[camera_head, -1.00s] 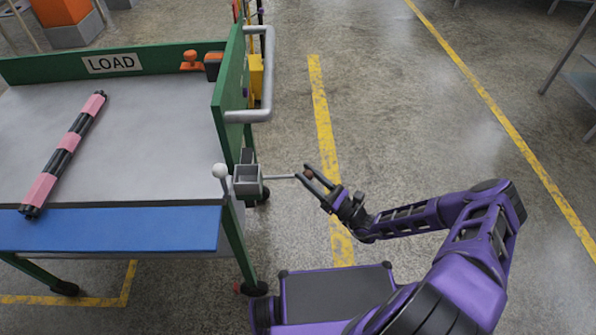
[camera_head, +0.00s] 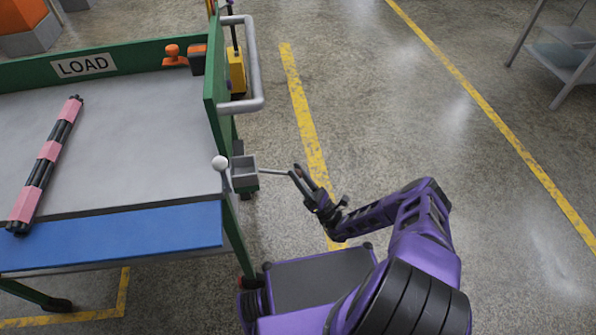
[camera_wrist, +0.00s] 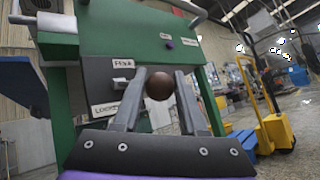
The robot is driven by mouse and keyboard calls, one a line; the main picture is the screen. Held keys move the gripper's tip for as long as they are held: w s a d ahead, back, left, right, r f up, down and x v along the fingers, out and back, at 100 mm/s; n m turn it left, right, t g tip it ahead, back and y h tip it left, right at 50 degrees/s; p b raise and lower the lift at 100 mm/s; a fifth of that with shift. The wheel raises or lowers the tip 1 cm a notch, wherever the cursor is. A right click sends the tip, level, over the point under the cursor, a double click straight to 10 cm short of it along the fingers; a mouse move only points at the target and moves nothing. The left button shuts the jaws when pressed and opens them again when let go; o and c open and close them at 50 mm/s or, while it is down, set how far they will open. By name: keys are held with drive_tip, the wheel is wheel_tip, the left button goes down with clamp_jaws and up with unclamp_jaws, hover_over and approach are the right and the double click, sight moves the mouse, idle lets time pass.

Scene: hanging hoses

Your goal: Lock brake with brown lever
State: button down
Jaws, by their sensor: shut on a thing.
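A cart with a green frame carries a grey bracket (camera_head: 244,172) at its near right corner. A thin lever rod (camera_head: 274,171) sticks out to the right from it and ends at my gripper (camera_head: 299,173). In the wrist view the lever's round brown knob (camera_wrist: 160,86) sits between the two fingers of my gripper (camera_wrist: 158,88), which is shut on it.
A grey handle (camera_head: 256,65) juts from the cart's right side. A pink and black bundle (camera_head: 46,165) lies on the cart top. The floor to the right is open up to a grey rack (camera_head: 565,62).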

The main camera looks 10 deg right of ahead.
drive_tip(key=shift+a+f+m, duration=0.1)
drive_tip(key=shift+f+m, duration=0.05)
drive_tip(key=shift+m, duration=0.15)
drive_tip(key=shift+c, duration=2.3)
unclamp_jaws()
wheel_tip(320, 180, up, 10)
drive_tip(key=p, duration=0.2)
drive_tip(key=shift+p, duration=0.3)
